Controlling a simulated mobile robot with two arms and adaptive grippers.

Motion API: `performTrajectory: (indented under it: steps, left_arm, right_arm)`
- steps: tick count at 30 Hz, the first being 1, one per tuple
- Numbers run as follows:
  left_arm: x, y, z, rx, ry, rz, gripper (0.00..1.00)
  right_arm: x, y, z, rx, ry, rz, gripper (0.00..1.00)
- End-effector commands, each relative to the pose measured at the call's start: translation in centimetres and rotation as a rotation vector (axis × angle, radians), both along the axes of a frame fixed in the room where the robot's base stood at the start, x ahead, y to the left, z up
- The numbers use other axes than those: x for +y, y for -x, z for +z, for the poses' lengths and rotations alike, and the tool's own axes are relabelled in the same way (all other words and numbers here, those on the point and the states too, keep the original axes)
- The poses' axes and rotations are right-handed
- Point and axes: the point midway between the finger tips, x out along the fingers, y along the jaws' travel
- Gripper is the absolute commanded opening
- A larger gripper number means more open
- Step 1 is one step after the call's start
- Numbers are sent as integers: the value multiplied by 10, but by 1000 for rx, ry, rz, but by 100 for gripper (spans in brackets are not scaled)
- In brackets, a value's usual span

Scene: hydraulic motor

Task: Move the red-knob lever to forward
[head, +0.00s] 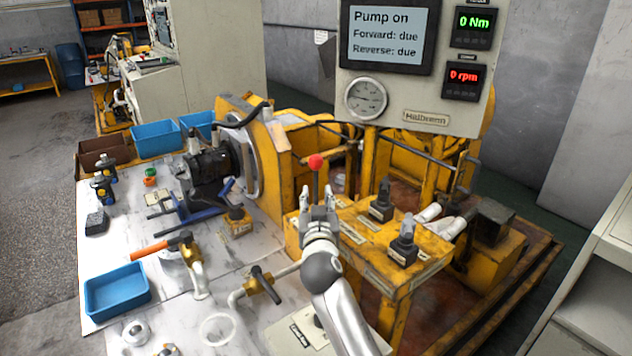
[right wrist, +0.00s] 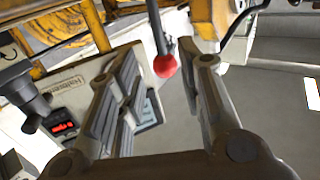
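The red-knob lever (head: 316,163) rises from the yellow valve bench in the head view, its thin dark stem roughly upright. My right gripper (head: 319,198) is just in front of it, fingers pointing toward the lever. In the right wrist view the red knob (right wrist: 165,66) shows between the two spread fingertips of the gripper (right wrist: 170,65). The fingers are open, with visible room on the knob's right side; whether one touches the stem is unclear. The screen (head: 388,36) reads "Pump on", "Forward: due", "Reverse: due". My left gripper is not in view.
Two dark levers (head: 382,201) (head: 404,244) stand on the bench right of my gripper. The gauge panel (head: 415,118) hangs above, reading 0 Nm and 0 rpm. A motor (head: 208,165), an orange-handled valve (head: 180,242) and a blue tray (head: 117,291) occupy the left table.

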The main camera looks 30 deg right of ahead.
Motion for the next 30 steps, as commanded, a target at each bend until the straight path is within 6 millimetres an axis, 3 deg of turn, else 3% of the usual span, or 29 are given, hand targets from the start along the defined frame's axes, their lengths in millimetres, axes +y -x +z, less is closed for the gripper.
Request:
performTrajectory:
  steps: [15,21,30]
  left_arm:
    - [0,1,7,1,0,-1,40]
    - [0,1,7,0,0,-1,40]
    - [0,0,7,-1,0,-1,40]
  right_arm:
    - [-35,-70,1,2,1,-2,34]
    - [-41,-84,1,0,1,-1,34]
    - [-43,-87,1,0,1,-1,34]
